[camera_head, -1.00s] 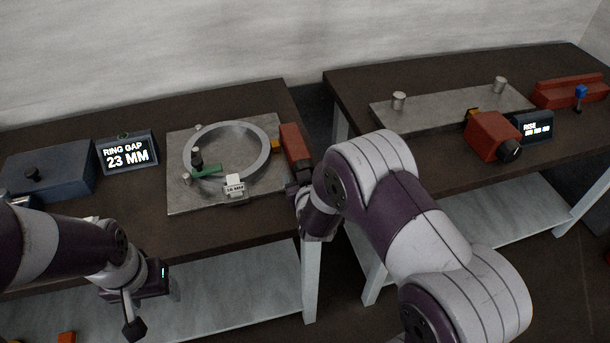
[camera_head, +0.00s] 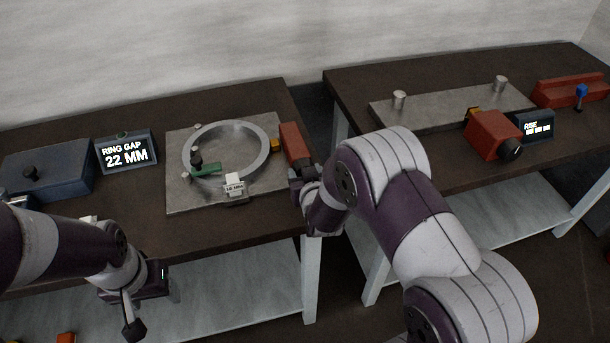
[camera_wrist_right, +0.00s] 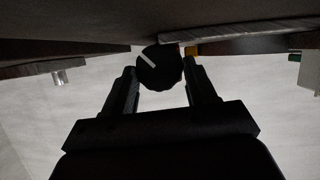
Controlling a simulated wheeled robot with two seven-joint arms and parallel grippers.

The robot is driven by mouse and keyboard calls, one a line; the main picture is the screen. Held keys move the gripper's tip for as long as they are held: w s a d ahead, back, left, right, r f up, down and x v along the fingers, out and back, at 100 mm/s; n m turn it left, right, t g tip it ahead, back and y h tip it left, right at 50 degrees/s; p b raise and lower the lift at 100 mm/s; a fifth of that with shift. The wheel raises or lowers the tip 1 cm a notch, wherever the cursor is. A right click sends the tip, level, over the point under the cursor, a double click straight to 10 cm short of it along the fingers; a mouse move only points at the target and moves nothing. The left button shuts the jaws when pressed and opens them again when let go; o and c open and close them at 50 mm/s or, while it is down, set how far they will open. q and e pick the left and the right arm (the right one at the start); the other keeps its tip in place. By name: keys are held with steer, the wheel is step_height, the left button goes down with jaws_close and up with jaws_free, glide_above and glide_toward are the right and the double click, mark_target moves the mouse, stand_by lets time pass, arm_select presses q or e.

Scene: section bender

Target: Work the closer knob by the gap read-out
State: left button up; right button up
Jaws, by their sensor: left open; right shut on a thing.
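The gap read-out (camera_head: 127,152) on the left table says RING GAP 22 MM. The metal ring (camera_head: 262,160) lies on a steel plate (camera_head: 190,203) with a green piece (camera_head: 205,170) at its left side. The red closer block (camera_head: 294,143) stands at the plate's right edge. In the right wrist view its black knob (camera_wrist_right: 160,68), with a white line slanting to the upper left, sits between the fingers. My right gripper (camera_wrist_right: 161,78) is shut on this knob; in the head view its hand mostly hides it. My left gripper (camera_head: 150,304) is open and empty in front of the left table.
A small white tag (camera_head: 234,184) stands at the plate's front; its text is hard to read. A blue-grey box (camera_head: 50,168) with a black knob is at far left. The right table holds another steel plate (camera_head: 435,108), a red block (camera_head: 490,135) and a RISE display (camera_head: 537,127).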

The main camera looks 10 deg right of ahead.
steer(key=shift+d+m+y+b, duration=0.2)
steer(key=shift+m+y+b, duration=0.5)
steer(key=shift+m, duration=0.4)
steer(key=shift+d+m+y, duration=0.15)
steer(key=shift+m+y, duration=0.55)
steer(key=shift+m, duration=0.1)
steer(key=o, duration=1)
steer(key=shift+o, duration=0.2)
steer(key=shift+s, duration=0.1)
steer(key=v, duration=1.2)
steer(key=shift+s+d+r, duration=0.15)
steer(key=shift+s+d, duration=0.05)
